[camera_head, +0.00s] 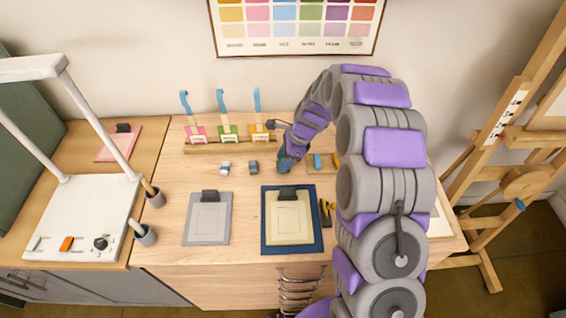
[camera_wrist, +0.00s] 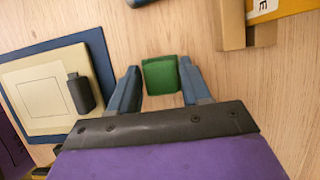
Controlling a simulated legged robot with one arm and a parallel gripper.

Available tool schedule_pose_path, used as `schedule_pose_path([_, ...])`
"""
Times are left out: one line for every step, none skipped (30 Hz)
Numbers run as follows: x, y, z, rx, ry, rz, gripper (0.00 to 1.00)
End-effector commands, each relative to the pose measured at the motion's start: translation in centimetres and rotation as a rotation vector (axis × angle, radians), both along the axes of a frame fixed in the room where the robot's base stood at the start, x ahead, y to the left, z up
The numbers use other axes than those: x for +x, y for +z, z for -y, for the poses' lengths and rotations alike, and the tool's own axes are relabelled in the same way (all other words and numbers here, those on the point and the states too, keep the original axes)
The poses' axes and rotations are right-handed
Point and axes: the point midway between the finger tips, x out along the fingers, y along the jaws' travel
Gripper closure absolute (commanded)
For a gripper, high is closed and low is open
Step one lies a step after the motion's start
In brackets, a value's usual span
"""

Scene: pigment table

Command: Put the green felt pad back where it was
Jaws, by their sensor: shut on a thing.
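The green felt pad (camera_wrist: 161,75) is between the two blue fingers of my gripper (camera_wrist: 160,82) in the wrist view. The gripper is shut on it. The pad shows as a small green block with a slightly darker top edge. In the head view my gripper (camera_head: 286,163) is over the wooden table, right of the small grey blocks and behind the navy-backed clipboard. The pad cannot be made out clearly there. I cannot tell whether the pad touches the table.
Two small blocks, one pale (camera_head: 225,168) and one dark grey (camera_head: 253,168), lie left of my gripper. A wooden rack (camera_head: 228,148) with cards and blue-handled tools stands behind. A blue block (camera_head: 317,161) lies to the right. A navy-backed clipboard (camera_head: 291,248) and a grey clipboard (camera_head: 207,237) lie in front.

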Motion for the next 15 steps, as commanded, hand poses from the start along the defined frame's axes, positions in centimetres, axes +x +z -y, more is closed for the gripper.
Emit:
schedule_pose_path([-0.02, -0.70, 0.03, 0.001, 0.000, 0.000, 0.77])
schedule_pose_path([-0.02, -0.79, 0.03, 0.001, 0.000, 0.000, 0.77])
schedule_pose_path([-0.01, -0.77, 0.01, 0.001, 0.000, 0.001, 0.77])
schedule_pose_path([-0.02, -0.72, -0.03, 0.000, 0.001, 0.001, 0.77])
schedule_pose_path([-0.02, -0.67, -0.07, 0.000, 0.001, 0.001, 0.77])
schedule_pose_path([-0.03, -0.66, -0.14, -0.001, 0.001, 0.001, 0.77])
schedule_pose_path([-0.02, -0.65, -0.20, -0.002, 0.001, 0.001, 0.77])
schedule_pose_path([-0.02, -0.65, -0.22, -0.002, 0.001, 0.001, 0.77])
schedule_pose_path([-0.03, -0.68, -0.23, -0.002, 0.001, 0.000, 0.77])
schedule_pose_path([-0.03, -0.72, -0.24, -0.002, 0.001, 0.000, 0.77])
schedule_pose_path([-0.03, -0.78, -0.24, -0.002, 0.001, -0.001, 0.77])
schedule_pose_path([-0.02, -0.84, -0.25, -0.002, 0.001, 0.000, 0.50])
schedule_pose_path([-0.01, -0.84, -0.25, -0.002, 0.001, 0.000, 0.48])
schedule_pose_path([-0.02, -0.84, -0.25, -0.002, 0.001, 0.000, 0.45])
schedule_pose_path([-0.02, -0.84, -0.24, -0.002, 0.001, 0.000, 0.41])
